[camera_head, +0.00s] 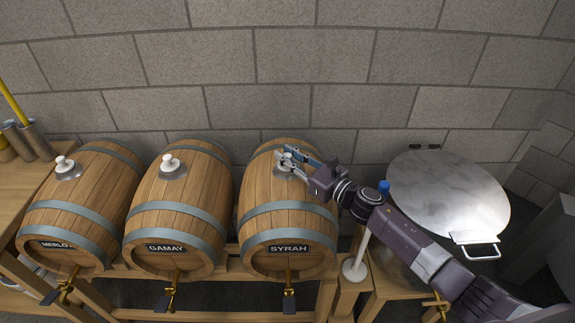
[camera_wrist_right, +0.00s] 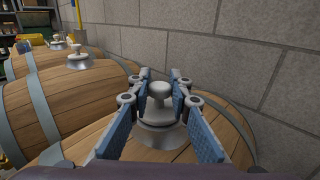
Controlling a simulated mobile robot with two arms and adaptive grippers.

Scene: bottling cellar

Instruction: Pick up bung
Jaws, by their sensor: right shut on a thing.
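Three barrels lie in a row, each with a pale knobbed bung on top. My right gripper (camera_head: 285,157) is at the top of the SYRAH barrel (camera_head: 270,190), around its bung. In the right wrist view this bung (camera_wrist_right: 159,101) stands upright in a grey collar (camera_wrist_right: 160,138), between the two blue-padded fingers of my right gripper (camera_wrist_right: 159,92). The fingers are shut on it, and it is still at the collar. The other bungs sit on the GAMAY barrel (camera_head: 170,163) and the MERLOT barrel (camera_head: 65,165). My left gripper is not in view.
A block wall (camera_head: 300,70) rises close behind the barrels. To the right is a large round metal lid (camera_head: 440,190) with a handle. A white upright rod on a round base (camera_head: 354,268) stands beside the SYRAH barrel. A wooden shelf (camera_head: 25,180) is at the left.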

